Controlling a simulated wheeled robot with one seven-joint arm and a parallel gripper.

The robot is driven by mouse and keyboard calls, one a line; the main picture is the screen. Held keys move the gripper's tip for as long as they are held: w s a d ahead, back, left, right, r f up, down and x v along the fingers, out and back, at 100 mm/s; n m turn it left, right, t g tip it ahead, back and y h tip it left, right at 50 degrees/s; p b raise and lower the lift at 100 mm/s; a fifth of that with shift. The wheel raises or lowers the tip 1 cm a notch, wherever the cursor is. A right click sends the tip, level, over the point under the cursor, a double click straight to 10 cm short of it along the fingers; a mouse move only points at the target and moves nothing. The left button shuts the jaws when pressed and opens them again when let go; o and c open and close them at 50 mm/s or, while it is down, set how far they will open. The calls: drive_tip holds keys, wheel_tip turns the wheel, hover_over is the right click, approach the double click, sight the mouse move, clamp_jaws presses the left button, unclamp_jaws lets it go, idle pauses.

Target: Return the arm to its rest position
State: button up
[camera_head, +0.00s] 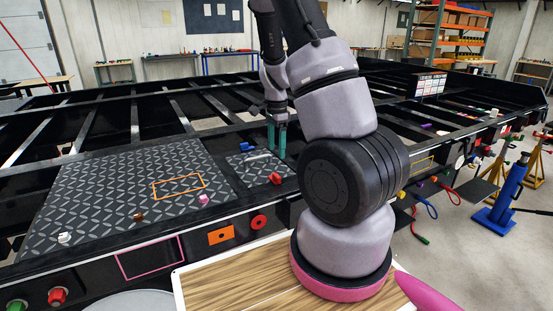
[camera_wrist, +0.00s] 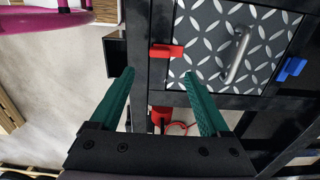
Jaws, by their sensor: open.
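My gripper (camera_head: 277,140) hangs from my arm over the black trailer frame (camera_head: 150,98), close to a small diamond-plate hatch (camera_head: 245,166). In the wrist view, the two teal fingers of my gripper (camera_wrist: 159,74) are spread apart with nothing between them. The hatch (camera_wrist: 212,62) shows there with a grey handle (camera_wrist: 237,56), a red latch (camera_wrist: 166,51) at one side and a blue latch (camera_wrist: 291,68) at the other. Both latches also show in the head view, the red one (camera_head: 275,178) nearer and the blue one (camera_head: 247,146) farther. My arm's links hide part of the frame.
A large diamond-plate deck (camera_head: 115,195) at left carries small white, brown and pink pieces. A blue jack (camera_head: 503,195) and yellow stands (camera_head: 487,158) are on the floor at right. A red part with a cable (camera_wrist: 161,117) shows beyond the fingers.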

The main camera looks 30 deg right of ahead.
drive_tip(key=shift+r, duration=0.4)
drive_tip(key=s+a+r+n+t+y, duration=0.1)
drive_tip(key=s+a+r+n+t, duration=0.2)
drive_tip(key=r, duration=0.5)
drive_tip(key=s+a+r+n+y, duration=0.1)
drive_tip(key=s+a+r+n, duration=0.15)
drive_tip(key=a+r, duration=0.45)
drive_tip(key=s+a+r+n+t, duration=0.3)
drive_tip(key=s+r+n, duration=0.5)
drive_tip(key=s+r, duration=0.6)
drive_tip(key=shift+s+a+t, duration=0.15)
drive_tip(key=shift+t, duration=0.45)
drive_tip(key=shift+r, duration=0.15)
